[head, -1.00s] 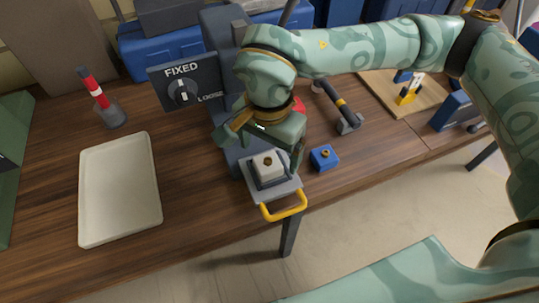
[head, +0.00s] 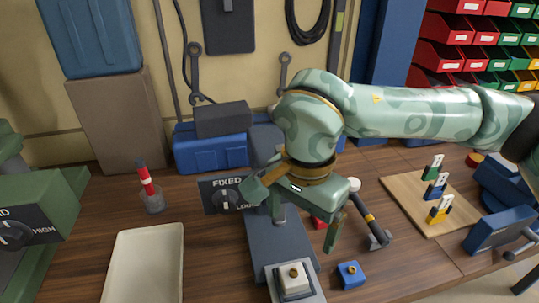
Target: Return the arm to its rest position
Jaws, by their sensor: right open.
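My right arm reaches in from the right in the head view. My right gripper (head: 300,215) is open and empty, held above the grey machine (head: 277,243) in the middle of the bench. A white block with a brass knob (head: 293,279) sits on the machine's front plate, below and apart from the gripper. A blue block with a brass knob (head: 350,275) stands on the bench just right of it. The gripper and forearm hide part of the machine's upright. My left gripper is not in view.
A dial panel marked FIXED (head: 223,195) stands beside the gripper. A dark-handled tool (head: 368,220) lies to the right, near a wooden board (head: 408,196) with coloured pieces. A pale tray (head: 145,262) and a red-and-white stick in a cup (head: 149,190) are left. Bare bench lies between.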

